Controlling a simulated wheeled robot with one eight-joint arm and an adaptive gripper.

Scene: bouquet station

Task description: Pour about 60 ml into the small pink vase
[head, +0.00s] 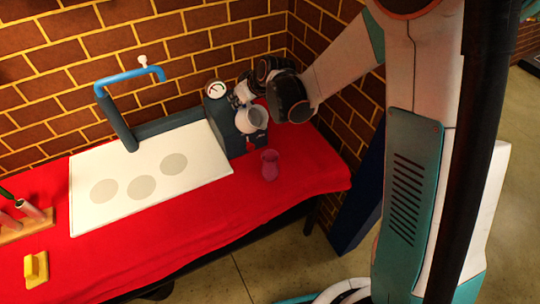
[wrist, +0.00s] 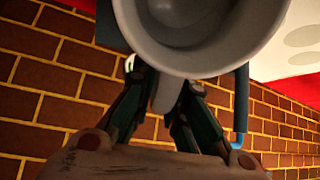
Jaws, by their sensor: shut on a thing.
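The small pink vase (head: 269,166) stands upright on the red cloth, to the right of the white board. My gripper (head: 246,91) is shut on a pale grey-white jug (head: 254,120) and holds it up behind the vase, close to a dark unit with a gauge. In the wrist view the two dark fingers (wrist: 160,108) close on the jug's handle (wrist: 167,95). The jug's round rim (wrist: 240,45) fills the top of that view. I cannot tell how much liquid is in the jug or the vase.
A white board (head: 120,219) with three grey circles lies under a blue bent pipe (head: 128,76). A dial gauge (head: 215,89) sits beside the jug. A yellow object (head: 37,270) and a wooden rack (head: 22,228) are at left. Red cloth (head: 180,243) in front is clear.

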